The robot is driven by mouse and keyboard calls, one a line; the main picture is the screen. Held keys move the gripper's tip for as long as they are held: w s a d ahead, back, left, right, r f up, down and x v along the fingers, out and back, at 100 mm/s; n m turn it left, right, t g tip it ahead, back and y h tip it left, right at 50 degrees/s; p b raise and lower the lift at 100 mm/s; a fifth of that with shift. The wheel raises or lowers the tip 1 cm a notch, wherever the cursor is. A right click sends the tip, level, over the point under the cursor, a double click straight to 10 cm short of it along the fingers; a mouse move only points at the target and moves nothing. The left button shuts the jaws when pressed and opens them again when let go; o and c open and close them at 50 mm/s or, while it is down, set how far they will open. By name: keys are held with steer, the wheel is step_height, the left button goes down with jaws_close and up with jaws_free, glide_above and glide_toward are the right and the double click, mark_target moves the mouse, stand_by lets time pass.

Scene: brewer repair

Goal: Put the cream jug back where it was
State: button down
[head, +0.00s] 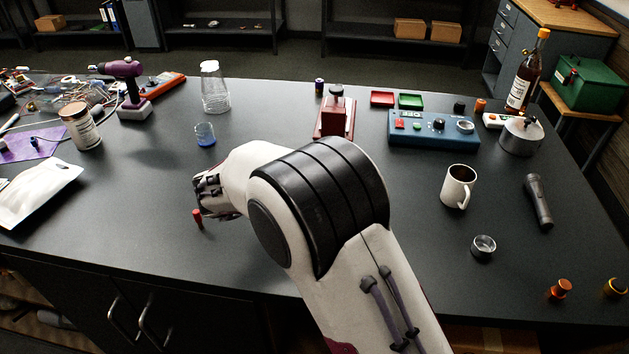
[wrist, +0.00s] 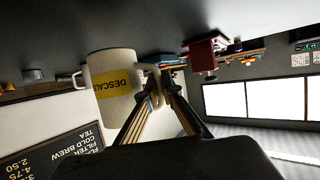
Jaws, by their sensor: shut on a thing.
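The cream jug (wrist: 112,78) has a yellow label reading "DESCAL…" and appears upside down in the wrist view, just ahead of my fingers. My gripper (wrist: 160,90) is shut on a cream-coloured part at the jug's right side, which looks like its handle. In the head view my gripper (head: 212,196) is above the left-middle of the bench, fingers toward the left. The jug is hidden there behind my arm. I cannot tell whether its base touches the bench.
A small red cylinder (head: 197,218) is close below my gripper. A glass beaker with blue liquid (head: 205,135) stands behind it. A white mug (head: 458,187) and a small glass cup (head: 483,246) are on the right.

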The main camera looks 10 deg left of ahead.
steer(key=shift+f, duration=0.15)
steer(key=shift+f, duration=1.75)
steer(key=shift+f, duration=0.15)
steer(key=c, duration=2.2)
jaws_free()
steer(key=shift+c, duration=0.2)
steer(key=v, duration=1.2)
steer(key=shift+a, duration=0.1)
